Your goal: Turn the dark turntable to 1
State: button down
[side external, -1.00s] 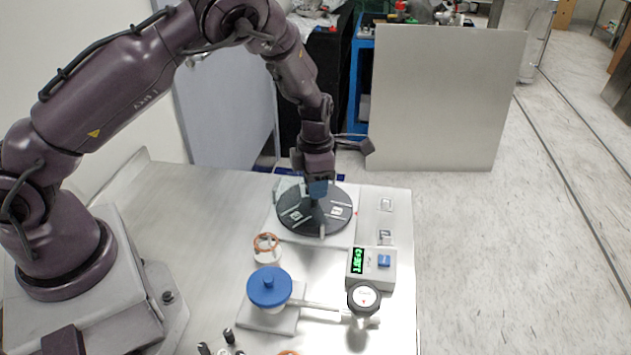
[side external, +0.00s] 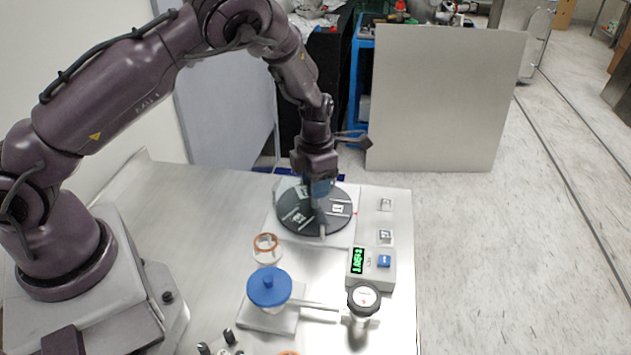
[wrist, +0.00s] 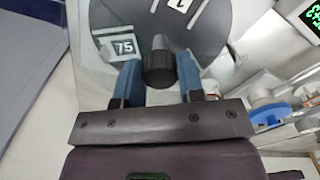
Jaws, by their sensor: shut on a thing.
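The dark turntable (side external: 290,226) is a round disc with white-marked labels on top, on a pale base plate. A label (wrist: 125,47) that seems to read 75 lies left of the knob in the wrist view; another label (wrist: 178,5) is cut by the top edge. My gripper (wrist: 158,80) is shut on the dark central knob (wrist: 160,68), with one blue finger on each side. In the side view my gripper (side external: 320,203) comes down over the disc and hides most of the knob.
A box with a green display (side external: 357,261) and blue button stands to the right. A blue-topped vessel (side external: 268,287), an orange-ringed dish (side external: 266,246) and a round gauge (side external: 364,297) stand nearer.

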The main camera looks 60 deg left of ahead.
jog(key=c, duration=0.7)
grip_release()
jog(key=shift+c, duration=0.2)
jog(key=shift+r, duration=0.15)
notch_tip(320, 180, up, 13)
